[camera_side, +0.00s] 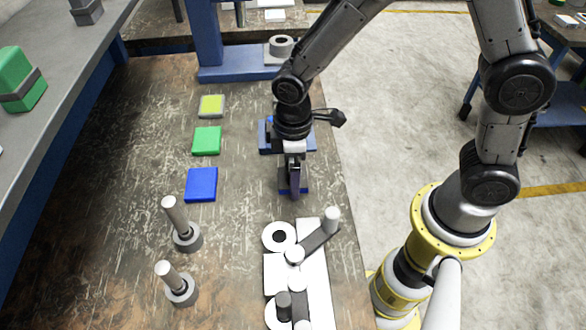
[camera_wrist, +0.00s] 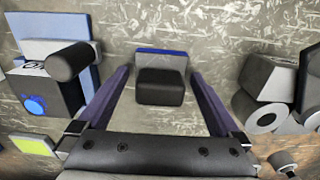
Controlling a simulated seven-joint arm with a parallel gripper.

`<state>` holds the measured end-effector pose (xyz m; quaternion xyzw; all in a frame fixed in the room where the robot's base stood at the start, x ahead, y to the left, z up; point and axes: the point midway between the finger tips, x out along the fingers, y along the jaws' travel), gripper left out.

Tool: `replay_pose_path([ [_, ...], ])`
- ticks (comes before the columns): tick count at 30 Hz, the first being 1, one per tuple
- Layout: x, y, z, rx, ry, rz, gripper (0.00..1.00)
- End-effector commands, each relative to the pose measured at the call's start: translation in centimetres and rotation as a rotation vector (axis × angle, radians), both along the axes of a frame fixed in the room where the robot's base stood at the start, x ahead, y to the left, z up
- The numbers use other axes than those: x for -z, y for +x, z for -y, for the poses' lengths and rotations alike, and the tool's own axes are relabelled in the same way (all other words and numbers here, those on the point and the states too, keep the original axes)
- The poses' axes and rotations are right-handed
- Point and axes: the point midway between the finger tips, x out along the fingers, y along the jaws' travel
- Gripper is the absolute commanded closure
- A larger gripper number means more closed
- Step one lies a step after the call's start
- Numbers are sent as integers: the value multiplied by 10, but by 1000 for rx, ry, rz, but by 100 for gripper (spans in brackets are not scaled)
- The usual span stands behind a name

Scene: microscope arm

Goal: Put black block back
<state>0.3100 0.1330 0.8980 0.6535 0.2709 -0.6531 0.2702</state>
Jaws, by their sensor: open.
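The black block (camera_wrist: 160,92) shows in the middle of the wrist view, between my two fingers. A grey plate with a blue edge (camera_wrist: 160,52) lies directly behind or under it; I cannot tell how much of the block rests on it. My gripper (camera_wrist: 161,73) is open, with one purple finger on each side of the block and small gaps showing. There the fingers hide the black block.
Blue (camera_side: 201,184), green (camera_side: 207,140) and yellow (camera_side: 211,106) squares lie left of my gripper. Two upright pegs (camera_side: 182,290) stand at front left. A white fixture with grey links (camera_side: 315,270) stands in front. A blue-based device (camera_side: 266,136) is just behind.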

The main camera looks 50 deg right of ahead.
Motion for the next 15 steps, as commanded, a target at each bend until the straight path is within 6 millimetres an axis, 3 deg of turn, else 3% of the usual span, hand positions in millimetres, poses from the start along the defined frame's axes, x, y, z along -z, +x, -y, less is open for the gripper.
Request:
replay_pose_path([
  [7, -16, 1, 0, 0, 1, 4, 0],
  [15, -71, 2, -1, 0, 3, 7, 0],
])
